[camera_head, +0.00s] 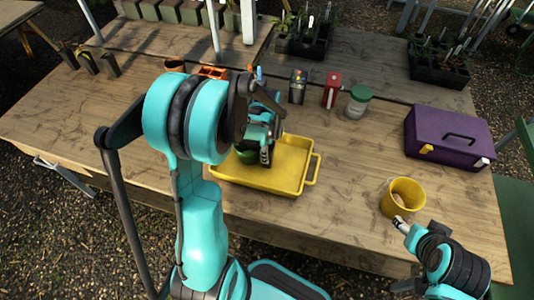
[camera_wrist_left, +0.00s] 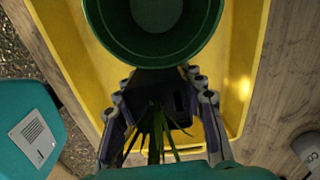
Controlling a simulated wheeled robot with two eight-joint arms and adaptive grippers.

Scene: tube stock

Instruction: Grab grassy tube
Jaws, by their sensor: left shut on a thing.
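A dark tube with long grassy green leaves (camera_wrist_left: 157,128) is between the fingers of my left gripper (camera_wrist_left: 160,106) in the left wrist view. The fingers are shut on it, one on each side. In the head view my left gripper (camera_head: 264,142) is over the yellow tray (camera_head: 290,180), and it largely hides the tube. I cannot tell whether the tube touches the tray floor. My right gripper (camera_head: 408,230) is at the lower right, by the yellow pot; its finger opening is unclear.
A green pot (camera_wrist_left: 152,30) is in the tray, close beyond the tube; it also shows in the head view (camera_head: 246,156). A yellow pot (camera_head: 403,197), purple toolbox (camera_head: 448,137), green-lidded jar (camera_head: 358,101) and red box (camera_head: 331,90) stand to the right.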

